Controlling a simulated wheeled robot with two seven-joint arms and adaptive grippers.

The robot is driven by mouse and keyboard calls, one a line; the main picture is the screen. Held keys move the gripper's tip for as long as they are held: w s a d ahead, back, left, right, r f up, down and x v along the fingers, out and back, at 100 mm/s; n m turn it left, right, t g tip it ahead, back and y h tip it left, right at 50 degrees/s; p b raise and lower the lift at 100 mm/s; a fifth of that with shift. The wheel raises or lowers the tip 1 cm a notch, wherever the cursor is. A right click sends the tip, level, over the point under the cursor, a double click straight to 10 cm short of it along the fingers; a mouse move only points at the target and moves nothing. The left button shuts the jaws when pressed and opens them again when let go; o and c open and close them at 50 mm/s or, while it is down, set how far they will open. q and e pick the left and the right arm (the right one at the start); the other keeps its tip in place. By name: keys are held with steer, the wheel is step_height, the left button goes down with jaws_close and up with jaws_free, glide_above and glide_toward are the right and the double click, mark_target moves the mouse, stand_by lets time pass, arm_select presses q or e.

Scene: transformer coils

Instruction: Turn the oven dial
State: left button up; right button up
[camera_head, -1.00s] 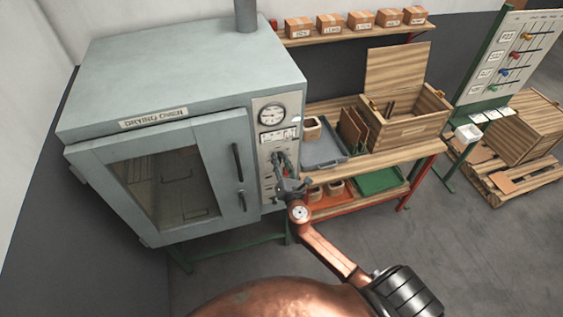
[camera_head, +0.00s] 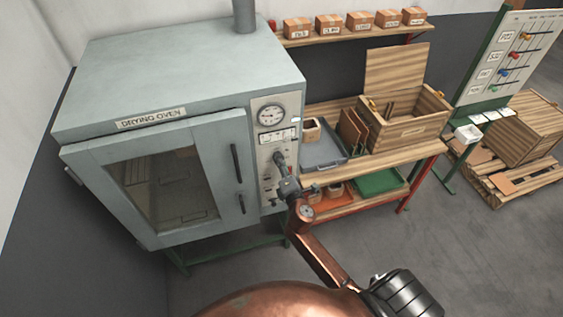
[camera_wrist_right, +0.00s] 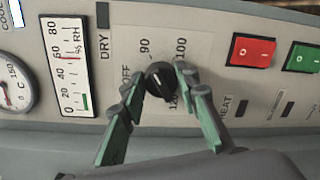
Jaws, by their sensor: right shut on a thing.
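The drying oven (camera_head: 180,75) stands at the left with its control panel (camera_head: 267,147) facing me. In the right wrist view, the black dial (camera_wrist_right: 158,82) sits on the panel (camera_wrist_right: 205,45) among the labels OFF, 90, 100 and one partly covered beginning 12. My right gripper (camera_wrist_right: 160,80) has one green-grey finger on each side of the dial and is shut on it. In the head view, my right gripper (camera_head: 281,166) is at the panel below the round gauge and hides the dial. My left gripper is not in view.
The wrist view shows a red switch (camera_wrist_right: 250,51) and a green switch (camera_wrist_right: 303,57) right of the dial, and a humidity meter (camera_wrist_right: 66,65) at left. A workbench (camera_head: 400,155) with an open wooden crate (camera_head: 405,125) stands right of the oven. The oven door (camera_head: 180,180) is closed.

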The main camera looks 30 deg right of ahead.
stand_by(0.5)
steer(key=o, duration=1.2)
steer(key=shift+c, duration=0.2)
steer(key=shift+s, duration=0.1)
steer(key=v, duration=1.1)
steer(key=shift+s, duration=0.4)
steer(key=shift+a, duration=0.1)
